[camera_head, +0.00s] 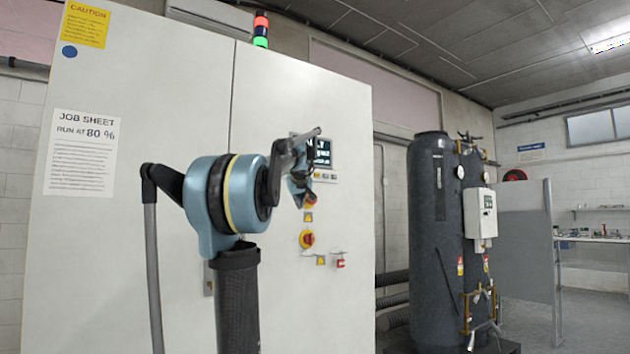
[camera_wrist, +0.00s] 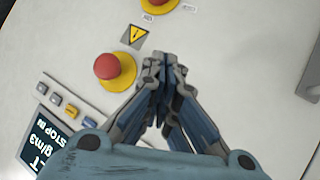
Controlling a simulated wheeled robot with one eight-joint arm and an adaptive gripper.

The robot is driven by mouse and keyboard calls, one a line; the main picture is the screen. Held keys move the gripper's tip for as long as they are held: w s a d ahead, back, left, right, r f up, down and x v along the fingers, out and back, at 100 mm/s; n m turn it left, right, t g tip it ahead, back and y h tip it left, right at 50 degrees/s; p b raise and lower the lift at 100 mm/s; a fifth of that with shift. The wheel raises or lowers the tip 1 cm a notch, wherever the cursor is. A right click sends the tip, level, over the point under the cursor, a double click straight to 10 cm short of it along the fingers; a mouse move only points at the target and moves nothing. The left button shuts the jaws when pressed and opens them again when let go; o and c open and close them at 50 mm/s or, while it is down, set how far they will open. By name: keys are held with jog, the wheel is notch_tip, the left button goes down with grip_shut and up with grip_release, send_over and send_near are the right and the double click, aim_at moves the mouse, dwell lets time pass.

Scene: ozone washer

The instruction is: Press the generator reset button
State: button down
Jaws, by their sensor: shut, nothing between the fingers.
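The generator cabinet's control panel (camera_head: 322,160) has a dark display and a row of small buttons. In the wrist view the display (camera_wrist: 45,140) is at lower left, with the row of small square buttons (camera_wrist: 64,105) beside it. Their labels are too small to read, so I cannot tell which one is reset. A red mushroom button (camera_wrist: 107,67) on a yellow base lies just beyond the row. My gripper (camera_wrist: 158,62) is shut and empty, with its tips to the right of the red button and apart from the small buttons. In the head view my arm partly hides the panel.
A handle (camera_wrist: 310,75) is at the wrist view's right edge. The job sheet (camera_head: 82,153) reads "RUN AT 80 %". Dark tanks (camera_head: 432,240) stand at right.

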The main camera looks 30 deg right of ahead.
jog(key=s+d+r+m+h, duration=0.1)
jog(key=d+r+h, duration=0.3)
jog(key=d+r, duration=0.8)
jog(key=d, duration=0.4)
jog(key=shift+t, duration=0.3)
jog(key=shift+a, duration=0.1)
jog(key=shift+w+a, duration=0.2)
jog(key=shift+w, duration=2)
jog(key=shift+w+a, duration=0.15)
jog(key=shift+w, duration=2)
jog(key=shift+w, duration=0.7)
jog(key=shift+s, duration=0.85)
jog(key=shift+s, duration=0.1)
jog(key=shift+s+d, duration=0.15)
jog(key=shift+s, duration=1.05)
jog(key=shift+s+d, duration=0.1)
jog(key=shift+s, duration=1.05)
